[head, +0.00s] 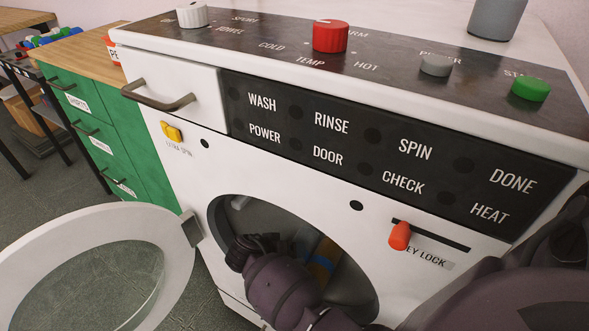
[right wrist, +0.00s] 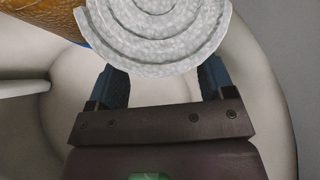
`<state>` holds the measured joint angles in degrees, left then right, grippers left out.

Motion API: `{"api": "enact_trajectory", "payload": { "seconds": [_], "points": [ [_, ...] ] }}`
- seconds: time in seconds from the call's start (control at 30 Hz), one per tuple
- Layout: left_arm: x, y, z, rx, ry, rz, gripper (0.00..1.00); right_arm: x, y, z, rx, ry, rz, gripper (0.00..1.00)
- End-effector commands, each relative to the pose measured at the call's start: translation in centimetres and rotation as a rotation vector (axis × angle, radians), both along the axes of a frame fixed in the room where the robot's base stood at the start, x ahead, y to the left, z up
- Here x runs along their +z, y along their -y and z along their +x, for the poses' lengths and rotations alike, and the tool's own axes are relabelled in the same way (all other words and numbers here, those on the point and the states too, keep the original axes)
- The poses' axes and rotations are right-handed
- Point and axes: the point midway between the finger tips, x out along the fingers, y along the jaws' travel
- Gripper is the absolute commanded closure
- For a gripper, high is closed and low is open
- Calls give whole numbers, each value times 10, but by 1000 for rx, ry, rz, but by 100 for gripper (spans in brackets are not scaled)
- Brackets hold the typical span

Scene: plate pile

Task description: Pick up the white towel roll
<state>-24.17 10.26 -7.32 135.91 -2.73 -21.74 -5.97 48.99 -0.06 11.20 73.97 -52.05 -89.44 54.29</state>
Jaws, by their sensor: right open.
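The white towel roll (right wrist: 155,35) shows its spiral end in the right wrist view, at the top centre. My right gripper (right wrist: 164,74) is open inside the washer drum. Its two dark blue fingers stand on the left and right of the roll's lower part, and their tips are partly hidden by it. I cannot tell whether they touch it. In the head view my right arm reaches through the round door opening, and I cannot make out the roll there. My left gripper is not in view.
The washing machine (head: 190,120) has its round door (head: 35,245) swung open to the left. An orange-brown item (right wrist: 35,25) lies left of the roll. A red-orange key lock lever (head: 400,236) sticks out right of the opening. Green drawers (head: 105,125) stand left.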

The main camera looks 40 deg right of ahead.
Motion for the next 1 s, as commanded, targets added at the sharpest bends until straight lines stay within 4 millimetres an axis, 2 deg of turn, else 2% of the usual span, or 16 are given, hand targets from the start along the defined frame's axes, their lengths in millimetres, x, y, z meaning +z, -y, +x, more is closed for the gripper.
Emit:
{"api": "enact_trajectory", "payload": {
  "seconds": [0.07,0.3,0.53,0.8,0.87,1.0],
  "points": [
    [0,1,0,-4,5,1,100,-8,5,-2,0,-4,0,25],
    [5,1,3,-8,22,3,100,-5,7,0,0,2,1,25],
    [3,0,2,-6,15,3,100,-6,7,0,0,2,1,59],
    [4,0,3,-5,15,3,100,-2,7,1,0,4,1,60],
    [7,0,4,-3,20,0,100,5,7,2,0,7,0,60],
    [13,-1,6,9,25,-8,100,30,7,4,-1,15,0,60]
  ]
}}
